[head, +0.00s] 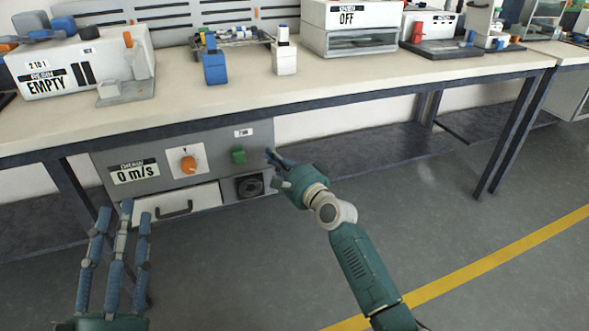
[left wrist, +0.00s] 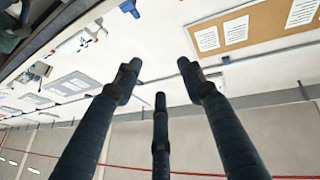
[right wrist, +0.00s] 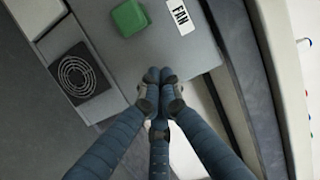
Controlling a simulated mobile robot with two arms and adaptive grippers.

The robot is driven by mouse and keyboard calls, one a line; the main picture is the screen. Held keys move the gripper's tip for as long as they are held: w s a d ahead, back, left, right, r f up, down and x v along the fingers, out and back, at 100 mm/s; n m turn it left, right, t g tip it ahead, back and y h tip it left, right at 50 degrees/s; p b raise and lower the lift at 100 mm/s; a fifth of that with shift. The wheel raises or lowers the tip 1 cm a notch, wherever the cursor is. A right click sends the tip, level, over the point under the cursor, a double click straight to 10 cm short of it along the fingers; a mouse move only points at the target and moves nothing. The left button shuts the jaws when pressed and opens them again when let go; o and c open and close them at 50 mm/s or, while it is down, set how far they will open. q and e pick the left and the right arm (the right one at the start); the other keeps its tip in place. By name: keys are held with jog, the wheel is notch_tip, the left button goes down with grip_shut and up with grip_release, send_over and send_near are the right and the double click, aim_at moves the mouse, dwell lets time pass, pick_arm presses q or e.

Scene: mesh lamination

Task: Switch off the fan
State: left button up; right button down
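The grey control panel (head: 214,142) under the bench carries a green switch (head: 239,155), with a small label (head: 243,133) above it that reads FAN in the right wrist view (right wrist: 181,16). The switch also shows in the right wrist view (right wrist: 129,17). The round fan grille (head: 249,186) is below it. A display (head: 135,172) reads "0 m/s". My right gripper (head: 271,156) is to the right of the switch, apart from it. In the right wrist view (right wrist: 158,90) its fingertips are together with nothing between them. My left gripper (head: 122,212) is open and empty, low in front of the drawer.
An orange knob (head: 188,164) is left of the switch, above a white drawer (head: 176,208). The bench top (head: 200,98) overhangs the panel and holds a box reading EMPTY (head: 60,78) and a machine reading OFF (head: 350,18). The floor to the right is clear.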

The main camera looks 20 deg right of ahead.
pick_arm(q)
notch_tip(320, 180, down, 13)
jog(key=w+a+g+y+p, duration=0.1)
jog(key=g+y+p, duration=0.1)
jog(key=g, duration=0.4)
jog(key=shift+w+a, duration=0.3)
pick_arm(e)
jog(key=v, duration=0.8)
jog(key=shift+s, duration=0.3)
jog(key=shift+r, duration=0.1)
